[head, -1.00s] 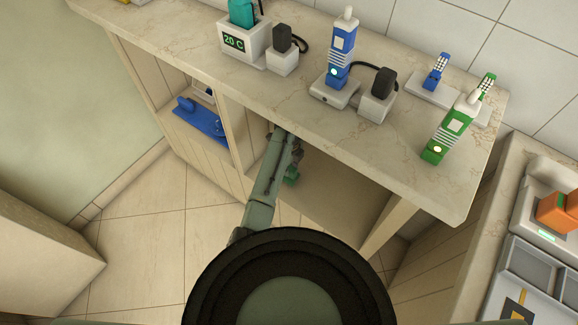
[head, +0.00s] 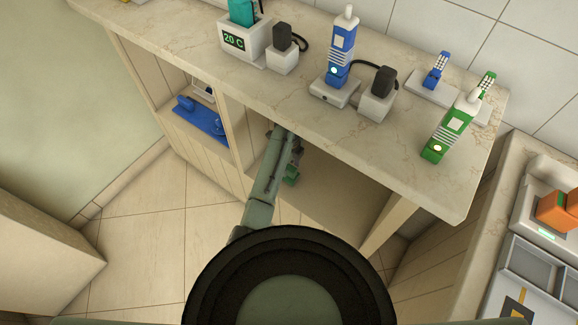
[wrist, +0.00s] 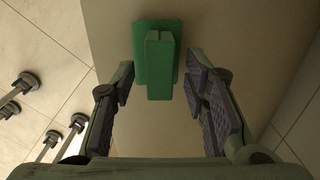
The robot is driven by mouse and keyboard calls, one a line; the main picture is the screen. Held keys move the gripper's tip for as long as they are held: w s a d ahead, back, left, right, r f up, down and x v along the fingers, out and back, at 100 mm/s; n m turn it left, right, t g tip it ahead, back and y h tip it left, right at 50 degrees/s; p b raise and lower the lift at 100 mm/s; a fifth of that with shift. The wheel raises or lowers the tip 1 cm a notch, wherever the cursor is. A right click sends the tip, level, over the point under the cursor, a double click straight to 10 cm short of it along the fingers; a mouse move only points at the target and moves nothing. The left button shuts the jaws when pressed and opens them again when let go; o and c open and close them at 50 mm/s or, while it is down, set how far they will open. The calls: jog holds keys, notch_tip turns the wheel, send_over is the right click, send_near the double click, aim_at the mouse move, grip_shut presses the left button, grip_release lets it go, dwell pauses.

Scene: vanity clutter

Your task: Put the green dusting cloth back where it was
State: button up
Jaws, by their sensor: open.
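A green piece, which looks like the dusting cloth (wrist: 157,52), shows in the wrist view as a flat rectangle with a raised block on it. It lies against a plain beige surface. My gripper (wrist: 158,88) is open, with one finger on each side below the green piece and a gap visible on both sides. In the head view my gripper (head: 297,150) is in the open cabinet bay under the counter, partly hidden by my arm. The green piece (head: 291,176) shows there beside it, small and partly covered.
The marble counter (head: 300,95) overhangs the bay. On it stand a blue device (head: 341,50), a green device (head: 450,128) and a 20 C display unit (head: 243,42). A divider (head: 238,145) separates the bay from a compartment with a blue item (head: 200,118).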

notch_tip(320, 180, up, 11)
jog(key=b, duration=0.1)
